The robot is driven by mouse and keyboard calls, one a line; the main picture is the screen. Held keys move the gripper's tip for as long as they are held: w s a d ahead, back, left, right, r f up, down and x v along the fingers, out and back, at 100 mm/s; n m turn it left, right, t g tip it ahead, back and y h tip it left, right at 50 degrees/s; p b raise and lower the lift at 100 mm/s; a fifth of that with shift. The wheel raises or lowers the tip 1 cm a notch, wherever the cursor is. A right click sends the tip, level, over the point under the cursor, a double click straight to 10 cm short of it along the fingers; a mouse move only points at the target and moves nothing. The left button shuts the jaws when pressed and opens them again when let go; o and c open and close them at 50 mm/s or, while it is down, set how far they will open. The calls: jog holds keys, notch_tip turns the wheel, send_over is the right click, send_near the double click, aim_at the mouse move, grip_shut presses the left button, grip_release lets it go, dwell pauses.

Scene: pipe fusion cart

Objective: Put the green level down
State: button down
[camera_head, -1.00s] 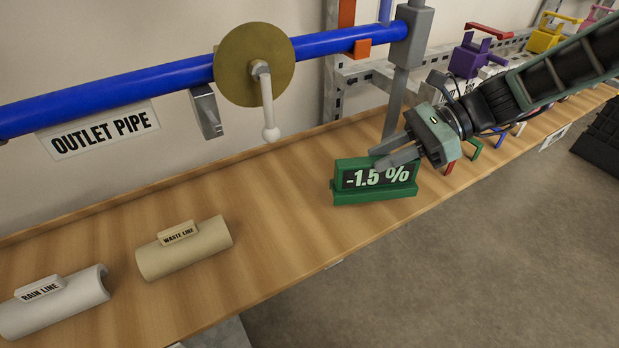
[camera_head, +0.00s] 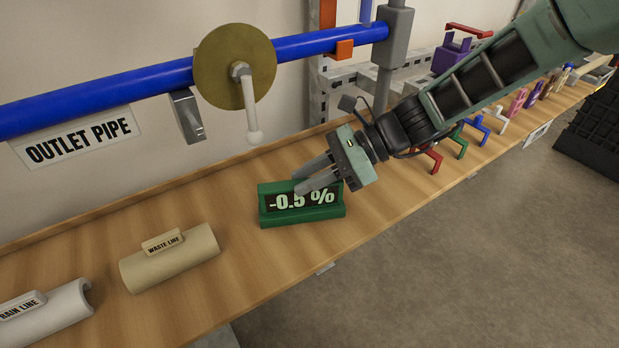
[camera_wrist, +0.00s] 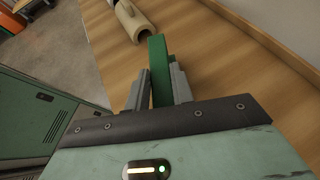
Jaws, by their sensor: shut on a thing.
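The green level (camera_head: 300,214) is a green block with a dark display reading -0.5 %. It is over the wooden bench, right of the waste line piece; I cannot tell whether its base touches the wood. My gripper (camera_head: 308,178) is shut on the level's upper right part, and its fingers hide a bit of the display. In the wrist view the level (camera_wrist: 158,68) shows edge-on as a green strip between the two grey fingers of my gripper (camera_wrist: 158,88).
The blue outlet pipe (camera_head: 120,85) with a brass disc (camera_head: 235,66) runs above. Coloured clamps (camera_head: 428,158) stand to the right. Bare wood lies around the level.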

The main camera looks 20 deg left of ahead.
jog(key=c, duration=1.2)
grip_release()
jog(key=shift+f, duration=0.2)
jog(key=shift+d+r, duration=0.1)
jog(key=p+v, duration=0.1)
jog(key=v, duration=1.1)
jog(key=s+d+n+t+h, duration=0.2)
jog(key=s+d+n+h, duration=0.3)
jog(key=s+d+n, duration=0.3)
jog(key=s+d+n+t+h, duration=0.3)
jog(key=s+d+n+h, duration=0.2)
jog(key=s+d+n, duration=0.4)
jog(key=s+n, duration=0.3)
jog(key=s, duration=0.2)
jog(key=shift+n+t, duration=0.3)
jog(key=shift+d, duration=0.1)
